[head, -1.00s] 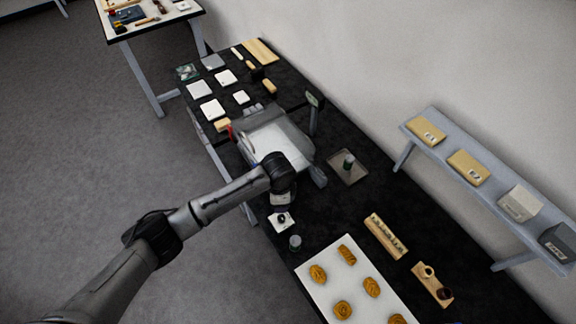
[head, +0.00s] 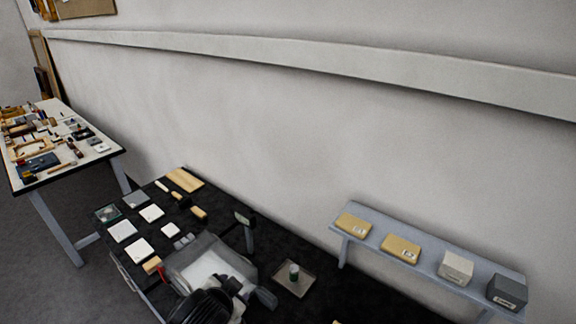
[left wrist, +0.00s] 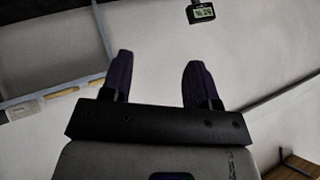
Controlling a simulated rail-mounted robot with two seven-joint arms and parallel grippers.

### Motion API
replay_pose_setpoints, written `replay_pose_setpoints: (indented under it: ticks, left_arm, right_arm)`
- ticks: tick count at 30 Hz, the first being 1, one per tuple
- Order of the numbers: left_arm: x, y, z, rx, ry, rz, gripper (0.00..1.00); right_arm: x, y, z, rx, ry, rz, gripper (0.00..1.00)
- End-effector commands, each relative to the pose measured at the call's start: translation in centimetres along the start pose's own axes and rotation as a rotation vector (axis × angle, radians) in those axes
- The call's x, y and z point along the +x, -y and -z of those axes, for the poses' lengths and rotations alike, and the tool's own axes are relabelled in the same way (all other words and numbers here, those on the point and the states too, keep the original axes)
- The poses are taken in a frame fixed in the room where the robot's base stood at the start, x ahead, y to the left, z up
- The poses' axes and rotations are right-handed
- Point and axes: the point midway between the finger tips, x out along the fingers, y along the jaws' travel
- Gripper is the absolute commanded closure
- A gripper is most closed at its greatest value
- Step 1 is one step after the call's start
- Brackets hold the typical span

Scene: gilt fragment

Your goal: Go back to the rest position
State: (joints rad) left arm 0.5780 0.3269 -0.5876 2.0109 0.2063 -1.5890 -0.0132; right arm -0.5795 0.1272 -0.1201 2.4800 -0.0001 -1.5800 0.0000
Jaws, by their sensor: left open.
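The fingertips do not show there. In the left wrist view my left gripper (left wrist: 160,75) has its two dark fingers wide apart, with nothing between them but plain wall behind. My right gripper is in neither view.
A wall shelf (head: 365,215) holds several boxes at the right. A tray (head: 293,278) with a small jar (head: 294,270) lies on the black table. White squares and wooden pieces lie further back. A cluttered white-topped table (head: 95,155) stands at the left.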

Motion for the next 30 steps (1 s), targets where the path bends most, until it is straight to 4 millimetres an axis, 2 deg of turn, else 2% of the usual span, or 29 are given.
replay_pose_setpoints:
  ticks: [1,5,11,18,21,30]
  left_arm:
    - [-1.4,-0.3,-0.8,-0.048,-0.039,0.011,0.45]
    - [-4.3,-0.6,-3.9,-0.167,-0.091,0.048,0.45]
    - [-7.2,-2.4,-11.8,-0.337,-0.044,0.065,0.45]
    - [-8.5,-7.5,-22.5,-0.474,0.164,0.001,0.45]
    - [-8.8,-10.0,-26.2,-0.502,0.257,-0.033,0.45]
    - [-11.3,-16.7,-33.7,-0.524,0.468,-0.137,0.45]
  right_arm:
    - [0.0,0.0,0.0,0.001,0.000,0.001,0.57]
    - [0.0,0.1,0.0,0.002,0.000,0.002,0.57]
    - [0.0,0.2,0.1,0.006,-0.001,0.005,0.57]
    - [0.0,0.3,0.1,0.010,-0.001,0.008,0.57]
    - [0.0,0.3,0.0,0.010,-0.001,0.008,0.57]
    - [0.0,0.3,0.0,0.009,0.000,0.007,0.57]
